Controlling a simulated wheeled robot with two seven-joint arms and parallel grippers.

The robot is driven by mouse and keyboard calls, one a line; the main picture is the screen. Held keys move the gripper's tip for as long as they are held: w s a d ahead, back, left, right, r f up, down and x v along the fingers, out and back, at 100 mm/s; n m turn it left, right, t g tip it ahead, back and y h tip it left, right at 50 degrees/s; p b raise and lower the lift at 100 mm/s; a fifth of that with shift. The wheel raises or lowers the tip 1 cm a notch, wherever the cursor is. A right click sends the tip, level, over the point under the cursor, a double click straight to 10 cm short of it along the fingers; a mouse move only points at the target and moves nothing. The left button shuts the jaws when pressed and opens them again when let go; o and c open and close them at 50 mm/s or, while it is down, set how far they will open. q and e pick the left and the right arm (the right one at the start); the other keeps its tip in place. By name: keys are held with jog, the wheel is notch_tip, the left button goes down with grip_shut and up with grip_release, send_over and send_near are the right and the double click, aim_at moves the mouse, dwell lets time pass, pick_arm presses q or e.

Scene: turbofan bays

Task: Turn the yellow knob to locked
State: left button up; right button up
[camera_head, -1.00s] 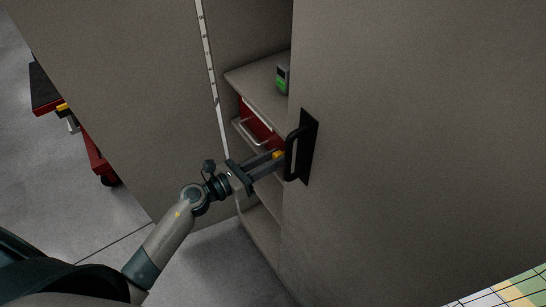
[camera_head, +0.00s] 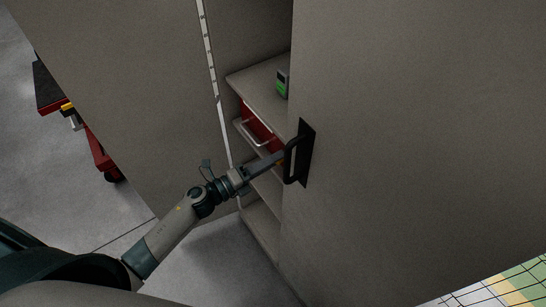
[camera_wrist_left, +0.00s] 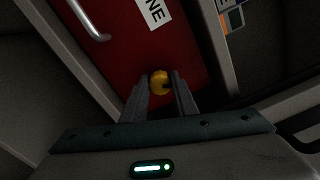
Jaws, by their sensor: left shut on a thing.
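The yellow knob (camera_wrist_left: 159,83) shows in the left wrist view on a red panel (camera_wrist_left: 150,45), between the tips of my left gripper (camera_wrist_left: 160,86). The fingers are shut on it, one on each side. In the head view my left gripper (camera_head: 277,160) reaches into the cabinet opening, its tips partly hidden behind the black door handle (camera_head: 293,158). The knob is mostly hidden there. I cannot read whether the knob stands at locked. My right gripper is not in view.
The cabinet has a sliding-type grey door (camera_head: 400,150) at right and shelves (camera_head: 260,85) inside. A small green-screened device (camera_head: 282,84) stands on the upper shelf. A red drawer (camera_head: 257,124) with a metal handle sits below. A red cart (camera_head: 97,150) stands at far left.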

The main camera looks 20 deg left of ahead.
pick_arm(q)
jog(key=n+p, duration=0.1)
jog(key=n, duration=0.4)
jog(key=shift+n+p, duration=0.4)
jog(key=o, duration=1.1)
jog(key=shift+c, duration=0.2)
jog(key=shift+s+f, duration=0.1)
jog(key=b+v, duration=0.6)
jog(key=v, duration=1.1)
jog(key=shift+a+f, duration=0.1)
